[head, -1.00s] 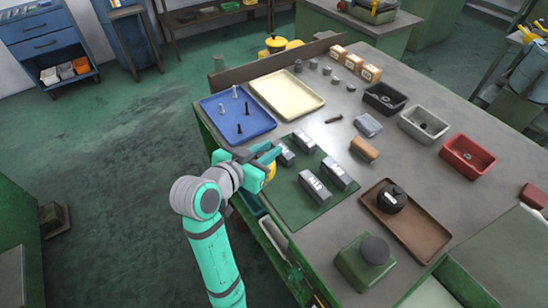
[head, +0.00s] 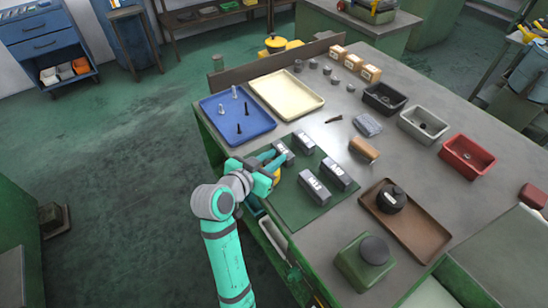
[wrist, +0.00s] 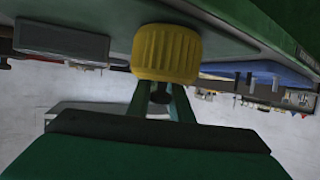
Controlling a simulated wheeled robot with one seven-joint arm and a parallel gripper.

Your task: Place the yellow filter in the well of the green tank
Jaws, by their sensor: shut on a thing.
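My gripper (head: 268,170) is shut on the yellow filter (wrist: 165,52), a ribbed round piece that fills the space beyond the fingers in the wrist view. In the head view only a little of the filter (head: 276,177) shows beside my gripper, at the left edge of the green mat. The green tank (head: 358,268) stands at the near part of the bench, to the right of and nearer than my gripper. A dark round area (head: 375,250) is on its top; I cannot tell how deep it is.
Several grey blocks (head: 314,187) stand on the green mat (head: 290,208) right of my gripper. A brown tray (head: 425,238) with a black round pot (head: 391,199) lies behind the tank. A blue tray (head: 255,124) with bolts is farther back. Bare bench lies between mat and tank.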

